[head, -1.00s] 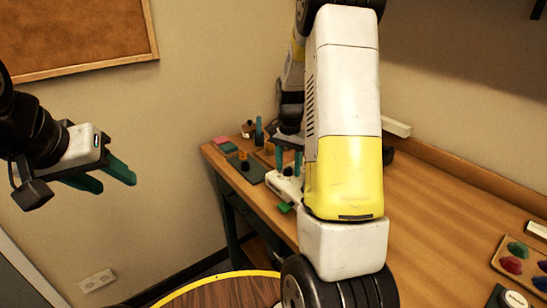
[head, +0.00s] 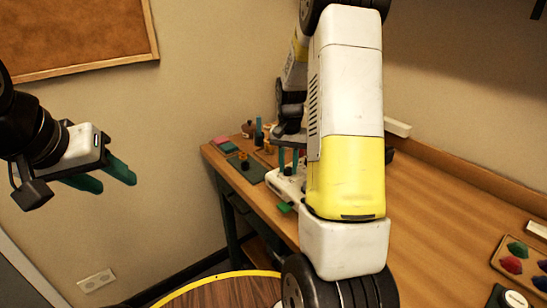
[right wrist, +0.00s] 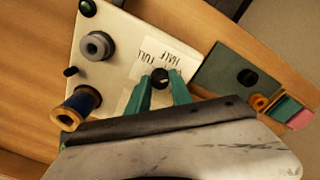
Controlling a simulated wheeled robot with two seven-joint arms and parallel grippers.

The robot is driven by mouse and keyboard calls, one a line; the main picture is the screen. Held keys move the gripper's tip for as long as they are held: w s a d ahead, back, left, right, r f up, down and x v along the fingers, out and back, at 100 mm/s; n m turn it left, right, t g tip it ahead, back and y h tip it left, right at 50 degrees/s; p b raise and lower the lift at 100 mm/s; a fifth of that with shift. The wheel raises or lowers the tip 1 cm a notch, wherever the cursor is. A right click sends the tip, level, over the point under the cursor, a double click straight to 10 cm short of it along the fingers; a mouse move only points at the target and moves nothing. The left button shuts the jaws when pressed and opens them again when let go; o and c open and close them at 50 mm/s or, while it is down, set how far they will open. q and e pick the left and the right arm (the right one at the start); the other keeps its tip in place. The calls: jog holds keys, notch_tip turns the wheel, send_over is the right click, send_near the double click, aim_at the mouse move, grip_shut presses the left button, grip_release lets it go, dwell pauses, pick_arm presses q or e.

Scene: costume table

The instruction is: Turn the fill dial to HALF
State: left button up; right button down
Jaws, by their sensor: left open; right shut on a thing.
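The fill dial (right wrist: 160,74) is a small dark knob on a white device (right wrist: 120,38), beside a pale label on which HALF and FULL read upside down. I cannot make out where its pointer stands. My right gripper (right wrist: 163,86) has its green fingers on either side of the dial, shut on it. In the head view my right gripper (head: 288,157) is over the white device (head: 284,185) and partly hidden by my own arm. My left gripper (head: 112,175) is open and empty, off to the left in front of the wall.
The device carries a grey spool (right wrist: 97,45) and a blue spool (right wrist: 76,104). A dark green mat (right wrist: 225,75) lies beside it.

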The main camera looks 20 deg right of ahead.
aim_at(288, 168)
jog(key=n, duration=0.4)
jog(key=shift+n, duration=2.1)
jog(key=c, duration=1.1)
grip_release()
jog(key=shift+c, duration=0.2)
jog(key=shift+r, duration=0.1)
notch_tip(288, 168, up, 8)
jog(key=shift+f, duration=0.15)
